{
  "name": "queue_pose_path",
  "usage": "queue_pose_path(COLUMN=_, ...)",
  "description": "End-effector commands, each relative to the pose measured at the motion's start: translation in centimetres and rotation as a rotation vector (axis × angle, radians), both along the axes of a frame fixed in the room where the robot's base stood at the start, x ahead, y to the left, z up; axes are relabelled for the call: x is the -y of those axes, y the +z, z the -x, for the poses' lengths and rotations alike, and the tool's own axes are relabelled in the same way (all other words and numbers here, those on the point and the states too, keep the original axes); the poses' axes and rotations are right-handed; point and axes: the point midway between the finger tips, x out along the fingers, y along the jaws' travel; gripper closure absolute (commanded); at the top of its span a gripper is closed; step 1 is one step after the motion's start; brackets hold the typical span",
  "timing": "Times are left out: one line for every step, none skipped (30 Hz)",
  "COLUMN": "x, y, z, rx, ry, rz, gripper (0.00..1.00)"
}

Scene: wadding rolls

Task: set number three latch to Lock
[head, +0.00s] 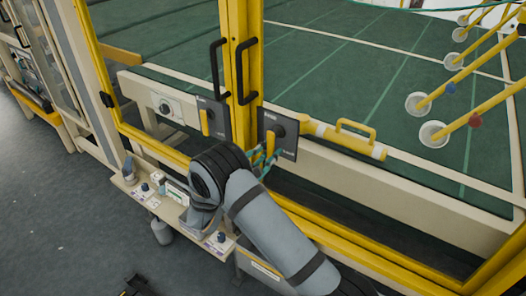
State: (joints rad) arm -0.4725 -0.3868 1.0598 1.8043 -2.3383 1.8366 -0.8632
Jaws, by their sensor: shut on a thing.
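Two dark latch plates flank the yellow door post. The left latch plate (212,122) has a yellow handle (208,123) hanging down. My gripper (266,159) is at the lower left of the right plate, shut on that plate's latch handle, which is mostly hidden. My grey arm reaches up to it from the lower right. The numbers and Lock markings on the plates are too small to read.
Black door handles (247,72) stand on the yellow post (240,50) above the latches. A yellow bar with a grip (345,137) lies to the right. A shelf of small items (160,192) is at lower left. Grey floor (60,210) is open at left.

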Motion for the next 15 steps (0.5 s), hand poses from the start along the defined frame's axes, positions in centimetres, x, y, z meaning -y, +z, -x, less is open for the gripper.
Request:
queue_pose_path(x=0.02, y=-0.01, z=0.00, rx=-0.003, ry=0.001, rz=0.006, gripper=1.00)
queue_pose_path(x=0.04, y=-0.02, z=0.00, rx=-0.004, ry=0.001, rz=0.007, gripper=1.00)
queue_pose_path(x=0.04, y=-0.02, z=-0.01, rx=-0.004, ry=0.001, rz=0.007, gripper=1.00)
queue_pose_path(x=0.04, y=-0.03, z=0.00, rx=-0.004, ry=0.001, rz=0.007, gripper=1.00)
queue_pose_path(x=0.04, y=-0.03, z=0.00, rx=-0.004, ry=0.001, rz=0.007, gripper=1.00)
queue_pose_path(x=0.04, y=-0.03, z=0.00, rx=-0.004, ry=0.001, rz=0.007, gripper=1.00)
queue_pose_path(x=0.04, y=-0.03, z=0.00, rx=-0.004, ry=0.001, rz=0.007, gripper=1.00)
queue_pose_path(x=0.04, y=-0.03, z=0.00, rx=-0.004, ry=0.001, rz=0.007, gripper=1.00)
queue_pose_path(x=0.04, y=-0.03, z=0.00, rx=-0.004, ry=0.001, rz=0.008, gripper=1.00)
queue_pose_path(x=0.04, y=-0.03, z=0.00, rx=-0.004, ry=0.001, rz=0.008, gripper=1.00)
queue_pose_path(x=0.04, y=-0.03, z=0.00, rx=-0.004, ry=0.001, rz=0.007, gripper=0.71)
queue_pose_path(x=0.04, y=-0.03, z=0.00, rx=-0.004, ry=0.000, rz=0.007, gripper=0.69)
queue_pose_path(x=0.04, y=-0.03, z=0.00, rx=-0.004, ry=0.000, rz=0.007, gripper=0.67)
queue_pose_path(x=0.05, y=-0.03, z=0.01, rx=-0.003, ry=0.000, rz=0.006, gripper=0.65)
queue_pose_path(x=0.06, y=-0.03, z=0.00, rx=-0.003, ry=0.000, rz=0.006, gripper=0.63)
